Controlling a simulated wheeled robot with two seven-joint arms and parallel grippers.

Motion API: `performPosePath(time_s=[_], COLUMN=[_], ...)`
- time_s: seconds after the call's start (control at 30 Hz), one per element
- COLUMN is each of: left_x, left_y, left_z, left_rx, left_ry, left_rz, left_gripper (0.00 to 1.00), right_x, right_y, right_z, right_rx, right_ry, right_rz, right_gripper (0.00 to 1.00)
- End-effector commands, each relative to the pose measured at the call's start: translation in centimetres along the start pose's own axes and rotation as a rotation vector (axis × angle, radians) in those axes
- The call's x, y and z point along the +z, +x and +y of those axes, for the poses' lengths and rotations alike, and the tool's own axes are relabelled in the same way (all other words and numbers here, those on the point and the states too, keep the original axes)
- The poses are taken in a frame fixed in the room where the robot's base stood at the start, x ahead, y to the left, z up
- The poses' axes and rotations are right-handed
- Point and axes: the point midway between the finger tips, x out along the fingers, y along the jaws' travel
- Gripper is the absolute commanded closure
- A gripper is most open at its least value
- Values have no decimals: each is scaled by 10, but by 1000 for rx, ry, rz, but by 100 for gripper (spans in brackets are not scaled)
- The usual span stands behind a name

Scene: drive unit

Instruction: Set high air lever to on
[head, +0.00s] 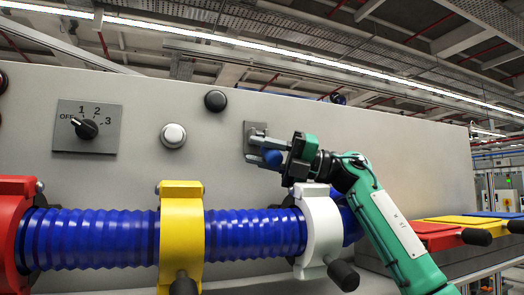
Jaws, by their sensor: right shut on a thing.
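The lever's grey plate (247,150) is on the pale panel right of centre, and I take it to be the high air lever. A blue knob (272,158) shows at the lever's end. My right gripper (266,146), on a green and black arm coming from the lower right, is at the lever and shut on it. The fingers cover most of the lever, so its exact angle is hard to tell. My left gripper is not in view.
A rotary switch (86,129), a white button (174,135) and a black button (215,100) are left of the lever. Below runs a blue corrugated hose (105,238) with red (12,225), yellow (181,240) and white (321,225) clamps, close under my right gripper.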

Motion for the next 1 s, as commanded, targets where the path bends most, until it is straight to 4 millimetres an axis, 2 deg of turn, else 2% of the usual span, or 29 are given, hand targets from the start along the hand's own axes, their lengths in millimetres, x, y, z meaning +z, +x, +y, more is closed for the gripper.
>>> performPosePath(time_s=[0.17,0.2,0.3,0.67,0.83,1.0], left_x=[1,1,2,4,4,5], left_y=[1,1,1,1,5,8], left_z=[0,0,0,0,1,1], left_rx=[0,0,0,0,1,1], left_ry=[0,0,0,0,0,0], left_rz=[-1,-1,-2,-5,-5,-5], left_gripper=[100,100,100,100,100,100], right_x=[-2,-2,-1,1,10,25], right_y=[1,1,1,1,5,12], right_z=[-4,-4,-3,1,15,40], right_rx=[-5,-5,-5,-3,-3,0], right_ry=[-3,-3,-2,-1,-2,-4], right_rz=[4,4,3,1,1,0], right_gripper=[100,65,49,49,49,49])
